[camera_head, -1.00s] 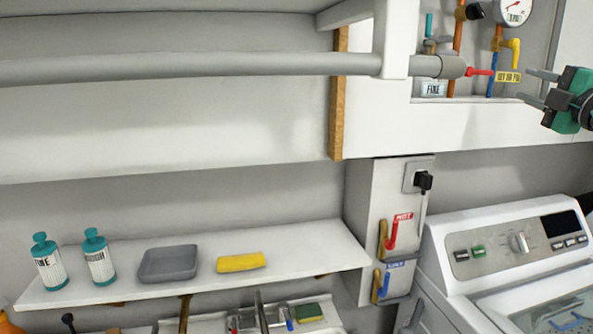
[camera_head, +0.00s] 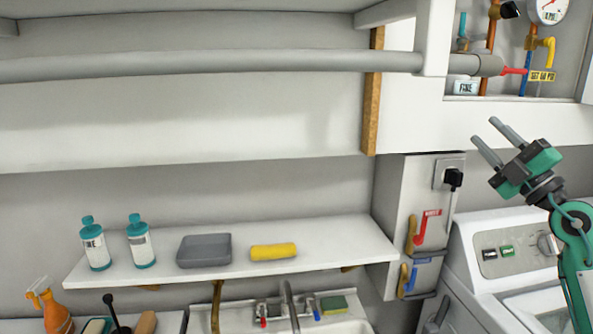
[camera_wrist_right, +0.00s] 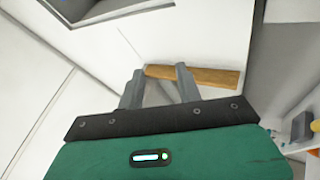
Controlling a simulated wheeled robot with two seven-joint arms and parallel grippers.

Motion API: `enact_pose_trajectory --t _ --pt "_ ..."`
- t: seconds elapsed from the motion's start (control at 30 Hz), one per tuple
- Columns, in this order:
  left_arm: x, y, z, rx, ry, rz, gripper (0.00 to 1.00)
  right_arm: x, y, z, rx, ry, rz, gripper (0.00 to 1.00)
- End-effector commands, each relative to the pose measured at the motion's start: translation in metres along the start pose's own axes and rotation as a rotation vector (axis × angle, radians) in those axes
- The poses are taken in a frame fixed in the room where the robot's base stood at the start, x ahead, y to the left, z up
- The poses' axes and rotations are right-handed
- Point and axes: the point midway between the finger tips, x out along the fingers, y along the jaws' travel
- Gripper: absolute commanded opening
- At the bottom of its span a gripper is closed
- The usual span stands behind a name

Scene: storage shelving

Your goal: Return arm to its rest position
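My right gripper (camera_head: 494,138) is at the right of the head view, in front of the wall below the pipe niche and above the washing machine. Its two grey fingers are apart and point up and to the left, with nothing between them. In the right wrist view the fingers (camera_wrist_right: 160,88) also stand apart. A wooden strip (camera_wrist_right: 195,74) shows beyond them in that view. My left gripper is not in view.
A pipe niche (camera_head: 505,97) with valves is above the gripper. The washing machine (camera_head: 470,238) is below it. A shelf (camera_head: 330,245) holds two bottles, a grey tray (camera_head: 204,262) and a yellow roll (camera_head: 273,251). A sink (camera_head: 340,325) is underneath.

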Motion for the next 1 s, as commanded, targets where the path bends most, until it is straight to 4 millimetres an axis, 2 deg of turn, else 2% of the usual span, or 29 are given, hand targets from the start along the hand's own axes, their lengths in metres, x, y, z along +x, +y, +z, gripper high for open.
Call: enact_pose_trajectory --t 0.03,0.13,0.27,0.37,0.53,0.67,0.8,0.9,1.0 --pt "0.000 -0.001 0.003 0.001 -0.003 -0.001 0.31 -0.009 -0.020 -0.011 0.060 0.001 0.046 0.35" --pt "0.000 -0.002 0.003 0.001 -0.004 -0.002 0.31 -0.030 -0.044 -0.025 0.174 -0.041 0.156 0.35" --pt "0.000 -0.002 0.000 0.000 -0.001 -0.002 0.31 -0.066 -0.079 -0.028 0.329 -0.178 0.263 0.35" --pt "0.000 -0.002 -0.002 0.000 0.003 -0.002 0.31 -0.101 -0.113 -0.025 0.449 -0.337 0.304 0.35" --pt "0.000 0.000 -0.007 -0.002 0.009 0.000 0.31 -0.175 -0.185 -0.023 0.635 -0.683 0.271 0.35" --pt "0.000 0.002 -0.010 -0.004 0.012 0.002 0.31 -0.244 -0.249 -0.038 0.760 -0.977 0.144 0.35" --pt "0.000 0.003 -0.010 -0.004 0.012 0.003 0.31 -0.322 -0.311 -0.079 0.872 -1.266 -0.081 0.35" --pt "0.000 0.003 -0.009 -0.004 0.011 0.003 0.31 -0.373 -0.343 -0.119 0.937 -1.432 -0.274 0.35" --pt "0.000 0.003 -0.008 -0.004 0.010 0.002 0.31 -0.414 -0.362 -0.159 0.986 -1.547 -0.458 0.35"
